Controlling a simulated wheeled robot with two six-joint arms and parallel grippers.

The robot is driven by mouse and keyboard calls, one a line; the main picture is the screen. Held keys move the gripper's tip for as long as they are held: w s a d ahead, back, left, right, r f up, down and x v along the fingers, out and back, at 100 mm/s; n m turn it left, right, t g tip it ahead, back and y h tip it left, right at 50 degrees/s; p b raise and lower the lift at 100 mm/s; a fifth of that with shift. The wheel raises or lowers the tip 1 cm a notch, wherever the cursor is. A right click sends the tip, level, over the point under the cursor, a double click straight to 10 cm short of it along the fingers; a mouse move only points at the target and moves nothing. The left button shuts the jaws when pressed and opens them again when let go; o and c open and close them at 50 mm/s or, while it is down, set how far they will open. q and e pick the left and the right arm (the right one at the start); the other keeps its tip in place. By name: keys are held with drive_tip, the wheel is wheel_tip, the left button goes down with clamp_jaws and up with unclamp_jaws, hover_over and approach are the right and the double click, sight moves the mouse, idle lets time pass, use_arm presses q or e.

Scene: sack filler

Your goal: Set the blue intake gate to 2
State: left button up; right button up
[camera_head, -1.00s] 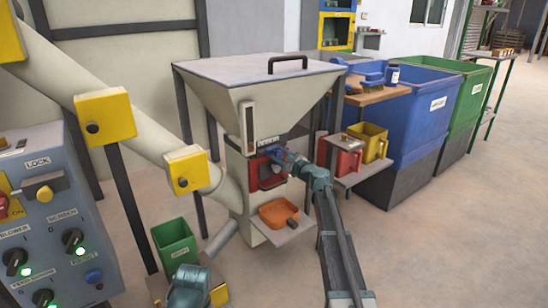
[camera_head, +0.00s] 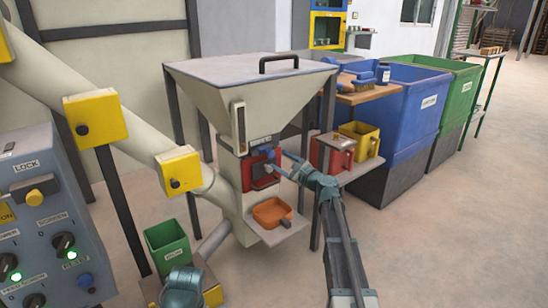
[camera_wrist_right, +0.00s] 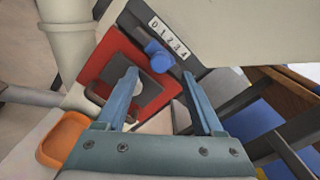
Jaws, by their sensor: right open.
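The blue intake gate knob (camera_head: 270,152) sits on the hopper's front, above a red-framed opening. In the right wrist view the blue knob (camera_wrist_right: 158,56) is beside a white scale strip (camera_wrist_right: 168,38) marked 0 to 4. It lies near the low-to-middle numbers, but I cannot tell its exact setting. My right gripper (camera_head: 282,162) is open in front of the hopper, its fingers apart and empty. In the right wrist view the open fingers (camera_wrist_right: 160,82) point toward the red frame and knob, with the knob beyond the tips. My left gripper's fingers do not show.
An orange tray (camera_head: 271,211) juts out below the opening. A control panel (camera_head: 40,220) is at left, a green bin (camera_head: 167,247) below. The floor at right is clear.

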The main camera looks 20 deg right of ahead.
drive_tip(key=v, duration=0.7)
idle(0.3)
drive_tip(key=s+a+f+n+g+y+p, duration=0.1)
drive_tip(key=s+a+f+n+g+p, duration=0.2)
drive_tip(key=a, duration=0.5)
drive_tip(key=s+a+f+n+g+y, duration=0.1)
drive_tip(key=s+a+n+g, duration=0.25)
drive_tip(key=a+n, duration=0.35)
drive_tip(key=s+a+f+n+g+y+p, duration=0.1)
drive_tip(key=s+a+f+n+g+p, duration=0.2)
drive_tip(key=a, duration=0.6)
drive_tip(key=s+a+f+n+g+h+p, duration=0.1)
drive_tip(key=s+a+f+n+g+h, duration=0.15)
drive_tip(key=s, duration=0.35)
drive_tip(key=s+a+f+n+g+h+p, duration=0.1)
drive_tip(key=s+a+n+g, duration=0.1)
drive_tip(key=s+a+n, duration=0.3)
drive_tip(key=s+f+n+g+h+p, duration=0.1)
drive_tip(key=s+n+g+h, duration=0.15)
drive_tip(key=s, duration=0.45)
drive_tip(key=s+d+r+n+h+p, duration=0.1)
drive_tip(key=s+d+n+h+p, duration=0.2)
drive_tip(key=s+n+h, duration=0.45)
wheel_tip(320, 180, up, 38)
drive_tip(key=s+m+y+p, duration=0.1)
drive_tip(key=m+y+p, duration=0.1)
drive_tip(key=p, duration=3.5)
drive_tip(key=shift+f+g+y, duration=0.2)
drive_tip(key=shift+g+y, duration=0.15)
drive_tip(key=shift+y, duration=0.2)
